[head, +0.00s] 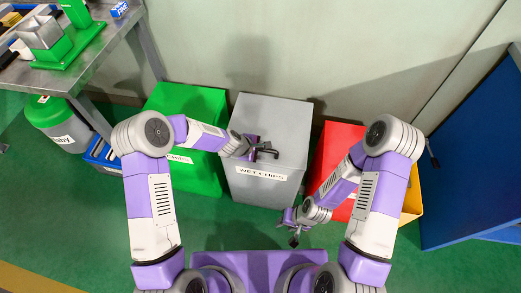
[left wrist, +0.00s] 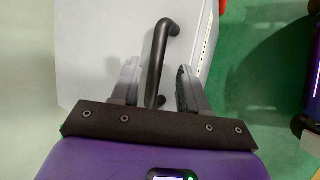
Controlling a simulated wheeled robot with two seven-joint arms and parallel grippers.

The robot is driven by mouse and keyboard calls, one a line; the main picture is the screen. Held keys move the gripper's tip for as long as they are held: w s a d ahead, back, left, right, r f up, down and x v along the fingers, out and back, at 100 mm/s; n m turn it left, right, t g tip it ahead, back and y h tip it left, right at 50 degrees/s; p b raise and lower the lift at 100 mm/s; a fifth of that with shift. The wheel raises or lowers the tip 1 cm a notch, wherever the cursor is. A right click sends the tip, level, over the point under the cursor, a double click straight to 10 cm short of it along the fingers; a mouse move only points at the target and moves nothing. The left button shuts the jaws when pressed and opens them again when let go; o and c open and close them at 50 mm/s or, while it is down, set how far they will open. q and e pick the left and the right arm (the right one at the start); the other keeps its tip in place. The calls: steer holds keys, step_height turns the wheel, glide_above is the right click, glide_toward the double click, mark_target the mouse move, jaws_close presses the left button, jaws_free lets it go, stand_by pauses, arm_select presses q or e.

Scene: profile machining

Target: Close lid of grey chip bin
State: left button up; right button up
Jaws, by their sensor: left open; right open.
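The grey chip bin (head: 262,188), labelled WET CHIPS, stands between a green bin and a red bin. Its grey lid (head: 275,115) covers the top and looks flat; I cannot tell whether any gap is left under it. My left gripper (head: 268,150) is over the front part of the lid. In the left wrist view, the black bar handle (left wrist: 157,60) on the lid (left wrist: 105,50) runs between the open fingers of my left gripper (left wrist: 158,85), which are not clamped on it. My right gripper (head: 293,240) hangs low in front of the bins, open and empty.
The green bin (head: 185,100) is left of the grey one; the red bin (head: 325,150) and a yellow bin (head: 412,195) are to the right. A metal workbench (head: 75,75) is at upper left, a blue panel (head: 475,160) at far right. Green floor in front is clear.

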arm_select(q)
steer(key=p+v, duration=0.2)
steer(key=v, duration=0.5)
steer(key=shift+s, duration=0.15)
steer(key=s+a+f+m+g+p, duration=0.1)
steer(key=s+a+f+m+p, duration=0.1)
steer(key=s, duration=0.5)
steer(key=s+a+f+m+g+y+p, duration=0.1)
steer(key=s+a+f+m, duration=0.1)
steer(key=s+m, duration=0.3)
steer(key=s+a+f+m+g+p, duration=0.1)
steer(key=s+a+f+m+p, duration=0.1)
steer(key=s, duration=0.9)
steer(key=shift+a+f+m+g+y+p, duration=0.15)
steer(key=shift+a+m+g+y+p, duration=0.2)
steer(key=shift+a+m, duration=0.6)
steer(key=shift+d+m, duration=0.25)
